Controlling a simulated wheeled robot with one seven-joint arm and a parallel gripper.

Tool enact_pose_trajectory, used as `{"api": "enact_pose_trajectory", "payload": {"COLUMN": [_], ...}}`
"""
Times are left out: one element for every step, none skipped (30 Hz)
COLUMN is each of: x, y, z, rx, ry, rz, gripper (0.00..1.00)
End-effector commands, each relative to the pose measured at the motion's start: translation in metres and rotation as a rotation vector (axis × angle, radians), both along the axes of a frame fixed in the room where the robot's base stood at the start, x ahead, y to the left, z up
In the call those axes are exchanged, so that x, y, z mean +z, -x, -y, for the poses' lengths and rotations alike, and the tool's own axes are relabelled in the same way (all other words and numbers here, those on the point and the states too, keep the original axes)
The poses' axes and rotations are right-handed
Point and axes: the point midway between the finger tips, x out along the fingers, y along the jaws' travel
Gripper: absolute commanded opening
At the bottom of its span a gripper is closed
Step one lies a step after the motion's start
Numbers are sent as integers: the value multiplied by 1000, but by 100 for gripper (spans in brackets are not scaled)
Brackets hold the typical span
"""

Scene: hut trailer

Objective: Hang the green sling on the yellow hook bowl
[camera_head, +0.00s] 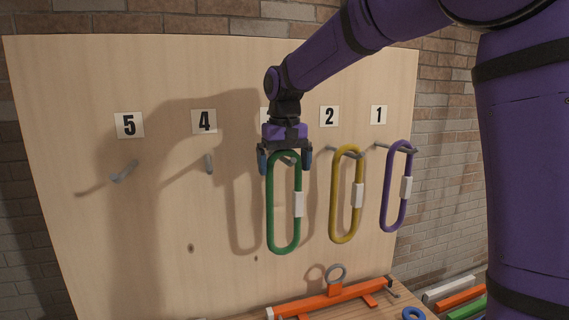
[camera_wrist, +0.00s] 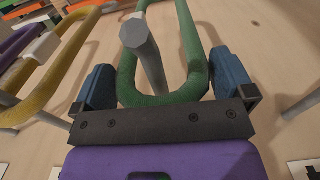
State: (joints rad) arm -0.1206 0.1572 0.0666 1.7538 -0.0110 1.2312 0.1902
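The green sling (camera_head: 284,202), a long loop with a white tag, hangs upright against the wooden board. In the wrist view the green sling (camera_wrist: 190,55) has a grey peg (camera_wrist: 145,55) passing through its upper end. My gripper (camera_head: 285,160) is over the top of the sling, with one blue finger on each side. In the wrist view my gripper (camera_wrist: 163,75) is open, and gaps show between the fingers and the sling. I cannot make out a yellow hook bowl in either view.
A yellow sling (camera_head: 335,205) and a purple sling (camera_head: 386,200) hang to the right on pegs under labels 2 and 1. Pegs under 4 (camera_head: 209,163) and 5 (camera_head: 125,172) are bare. An orange piece (camera_head: 335,297) lies on the table below.

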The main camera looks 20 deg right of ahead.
Motion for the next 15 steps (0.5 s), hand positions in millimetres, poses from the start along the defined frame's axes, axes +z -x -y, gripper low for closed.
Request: {"api": "enact_pose_trajectory", "payload": {"x": [0,1,2,4,6,10,14,18,25,31,36,44,50,56,64], "y": [0,0,0,0,0,-1,-1,0,0,-1,-1,-2,-2,-3,-3], "z": [0,0,0,0,0,0,0,0,0,-1,-1,-2,-3,-4,-4], "rx": [0,0,0,0,0,0,0,0,0,0,0,0,0,0,0], "ry": [0,0,0,0,0,-1,-1,-1,-1,-1,-1,-1,-1,-1,-1], "rz": [0,0,1,1,2,3,4,3,4,5,4,5,5,5,4], "gripper": [100,100,100,100,100,100,100,100,100,100,100,100,100,100,100]}}
